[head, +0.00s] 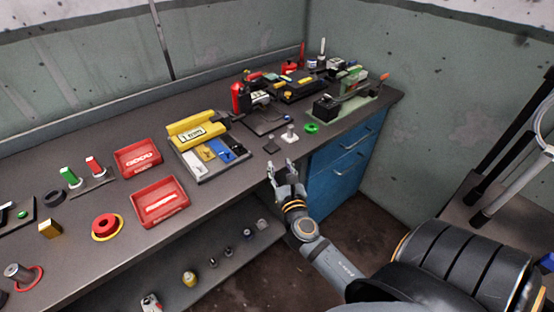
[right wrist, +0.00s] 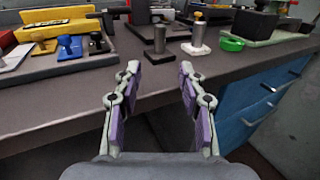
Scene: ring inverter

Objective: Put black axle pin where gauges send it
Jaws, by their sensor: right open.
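A dark upright cylinder, likely the black axle pin (right wrist: 159,38), stands on a small dark plate (right wrist: 157,57) in the right wrist view; the plate shows in the head view (head: 271,148). A pale metal pin (head: 290,133) on a white base stands to its right, also in the right wrist view (right wrist: 197,38). A yellow gauge block (head: 194,131) with a white label sits on a grey tray with coloured tabs. My right gripper (head: 283,166) is open and empty, at the bench's front edge, short of the pins; its fingers also show in the right wrist view (right wrist: 156,78). My left gripper is out of view.
A green ring (head: 311,128) lies right of the pale pin. Tools crowd the back. Blue drawers (head: 340,160) are below.

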